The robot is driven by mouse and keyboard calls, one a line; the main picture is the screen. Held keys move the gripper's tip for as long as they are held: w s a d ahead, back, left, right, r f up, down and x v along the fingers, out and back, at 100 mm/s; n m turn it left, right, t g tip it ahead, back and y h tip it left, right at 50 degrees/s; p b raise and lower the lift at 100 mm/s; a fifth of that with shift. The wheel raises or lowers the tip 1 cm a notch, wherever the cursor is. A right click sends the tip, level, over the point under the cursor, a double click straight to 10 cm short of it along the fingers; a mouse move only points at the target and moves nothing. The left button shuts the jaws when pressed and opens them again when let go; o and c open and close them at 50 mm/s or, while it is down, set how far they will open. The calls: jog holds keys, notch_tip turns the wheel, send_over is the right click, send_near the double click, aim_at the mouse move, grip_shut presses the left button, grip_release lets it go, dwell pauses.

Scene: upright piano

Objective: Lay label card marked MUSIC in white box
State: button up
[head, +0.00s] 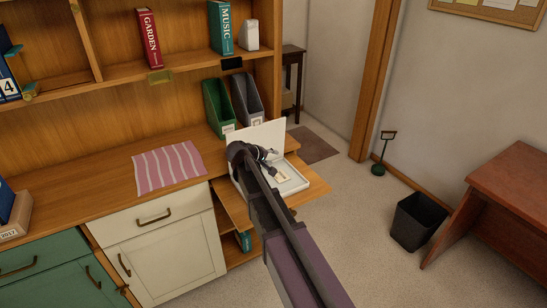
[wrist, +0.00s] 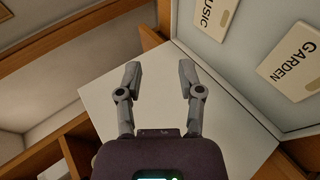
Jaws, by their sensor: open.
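The white box (head: 296,187) stands open on a pull-out wooden board, with its lid (head: 268,135) raised at the back. In the wrist view the MUSIC card (wrist: 214,14) and the GARDEN card (wrist: 296,62) lie apart on the pale floor of the box (wrist: 247,35). The MUSIC card is cut off by the top edge. In the head view one cream card (head: 283,174) shows in the box; its print is too small to read. My gripper (head: 273,161) is over the box, open and empty. Its spread fingers (wrist: 158,76) show against the white lid (wrist: 145,100).
A green file holder (head: 218,108) and a grey one (head: 247,100) stand behind the box. A striped cloth (head: 169,164) lies on the counter to the left. MUSIC (head: 221,28) and GARDEN (head: 149,38) binders stand on the shelf above. A dark bin (head: 418,222) is on the floor.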

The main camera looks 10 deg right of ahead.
jog(key=shift+s+a+r+p, duration=0.15)
jog(key=shift+a+r+p, duration=0.25)
jog(key=shift+r+p, duration=0.45)
jog(key=shift+s+a+r+p, duration=0.1)
jog(key=shift+a+r+p, duration=0.3)
jog(key=shift+r+p, duration=0.4)
jog(key=shift+s+a+r+p, duration=0.15)
jog(key=shift+a+r+p, duration=0.25)
jog(key=shift+r+p, duration=0.45)
jog(key=shift+r, duration=0.1)
jog(key=s+d+f+m+g+y+p, duration=0.2)
jog(key=s+m+g+y+p, duration=0.3)
jog(key=s, duration=2.2)
jog(key=g+y, duration=0.1)
jog(key=y, duration=0.3)
jog(key=shift+s+f+g, duration=0.15)
jog(key=shift+s+g, duration=0.15)
